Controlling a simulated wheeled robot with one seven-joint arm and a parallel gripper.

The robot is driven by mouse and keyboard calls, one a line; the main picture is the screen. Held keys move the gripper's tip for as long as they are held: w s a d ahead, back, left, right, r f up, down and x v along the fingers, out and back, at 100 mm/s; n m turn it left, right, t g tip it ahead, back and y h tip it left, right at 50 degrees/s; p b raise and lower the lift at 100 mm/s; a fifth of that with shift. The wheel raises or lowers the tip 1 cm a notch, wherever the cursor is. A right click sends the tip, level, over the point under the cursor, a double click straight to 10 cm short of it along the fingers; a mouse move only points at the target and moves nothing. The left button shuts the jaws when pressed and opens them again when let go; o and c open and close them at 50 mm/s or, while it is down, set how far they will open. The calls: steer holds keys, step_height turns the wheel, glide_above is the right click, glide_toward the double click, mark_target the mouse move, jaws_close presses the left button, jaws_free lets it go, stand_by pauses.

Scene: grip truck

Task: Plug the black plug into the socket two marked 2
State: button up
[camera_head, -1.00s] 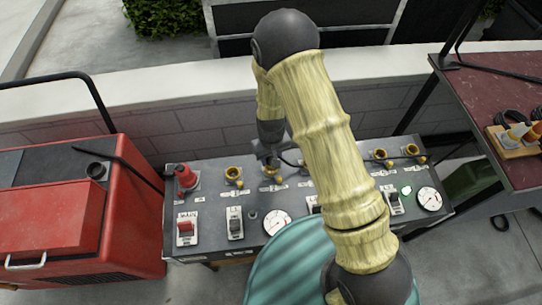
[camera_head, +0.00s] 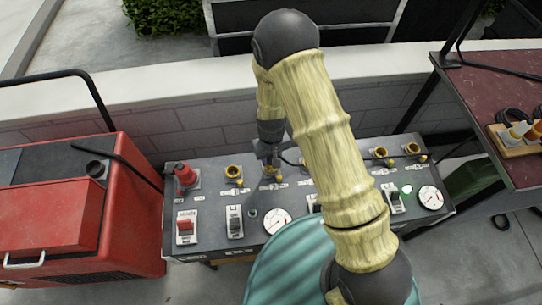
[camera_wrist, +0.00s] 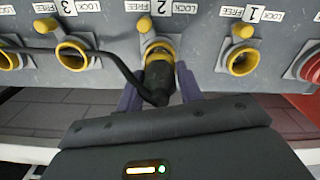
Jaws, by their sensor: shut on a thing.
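My gripper (camera_wrist: 159,84) is shut on the black plug (camera_wrist: 161,72), one finger on each side of it, in the wrist view. The plug points at the yellow-ringed socket two (camera_wrist: 161,45), below the upside-down "2" label. Its front end meets the ring and overlaps the opening; how deep it sits I cannot tell. The yellow tab of socket two (camera_wrist: 145,23) stands above the ring near its label. A black cable (camera_wrist: 112,62) runs from the plug to the left. In the head view my gripper (camera_head: 267,151) is over socket two (camera_head: 273,172); the plug is mostly hidden there.
Socket 1 (camera_wrist: 242,59) and socket 3 (camera_wrist: 73,54) flank it, both open and empty. A red machine (camera_head: 48,215) stands left; a dark red table (camera_head: 490,90) stands right.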

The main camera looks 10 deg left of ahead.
steer(key=shift+f+b, duration=0.7)
steer(key=shift+f, duration=0.4)
stand_by(0.4)
steer(key=o, duration=1.4)
steer(key=shift+o, duration=0.2)
steer(key=shift+r, duration=0.1)
steer(key=shift+r+p, duration=2)
steer(key=shift+r, duration=0.4)
